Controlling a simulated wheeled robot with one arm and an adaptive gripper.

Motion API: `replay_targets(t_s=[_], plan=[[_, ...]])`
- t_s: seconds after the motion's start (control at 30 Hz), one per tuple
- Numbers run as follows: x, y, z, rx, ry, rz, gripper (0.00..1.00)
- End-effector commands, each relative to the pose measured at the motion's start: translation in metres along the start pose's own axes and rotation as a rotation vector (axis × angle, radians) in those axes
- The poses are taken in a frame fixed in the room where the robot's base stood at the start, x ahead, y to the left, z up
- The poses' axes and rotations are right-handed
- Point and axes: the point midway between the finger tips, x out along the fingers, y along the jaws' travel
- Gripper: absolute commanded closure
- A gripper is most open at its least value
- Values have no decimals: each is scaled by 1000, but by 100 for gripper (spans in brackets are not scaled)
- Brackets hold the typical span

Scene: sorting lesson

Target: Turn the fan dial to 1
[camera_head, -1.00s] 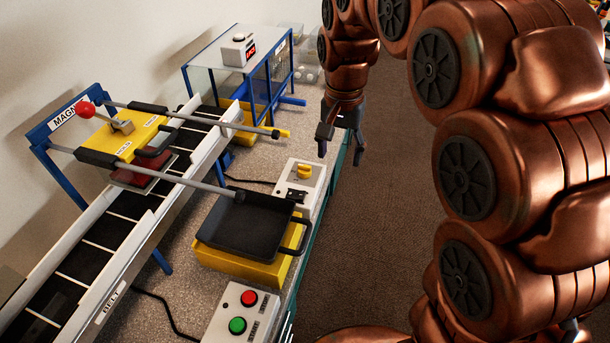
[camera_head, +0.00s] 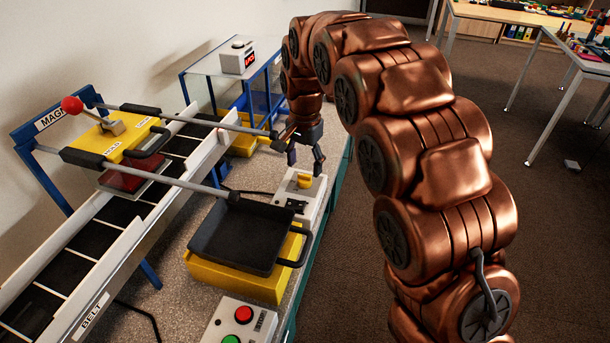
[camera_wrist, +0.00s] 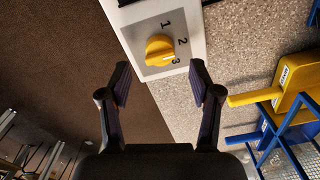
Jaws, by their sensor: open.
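The yellow fan dial (camera_wrist: 160,50) sits on a grey plate on a white control box (camera_wrist: 135,14). The numbers 1, 2 and 3 are printed around it, and the white mark on the dial points toward 3. In the head view the dial (camera_head: 304,180) is on the white box (camera_head: 318,188) at the bench edge. My gripper (camera_head: 305,160) is open and empty, pointing down just above the dial. In the wrist view my gripper (camera_wrist: 160,78) has its fingertips spread, with the dial ahead of the gap between them. I see no contact.
A black tray (camera_head: 215,245) on a yellow base stands in front of the box. The conveyor belt (camera_head: 105,215) with metal rods and a magnet unit (camera_head: 110,138) runs along the left. A blue-framed glass stand (camera_head: 250,85) is behind. Open floor lies to the right.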

Motion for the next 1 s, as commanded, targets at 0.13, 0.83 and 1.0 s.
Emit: replay_targets(t_s=[0.13, 0.83, 1.0], plan=[[23, 0, 0, -1, -2, 3, 37], [43, 0, 0, -1, 0, 0, 62], [43, 0, 0, -1, 0, 0, 79]])
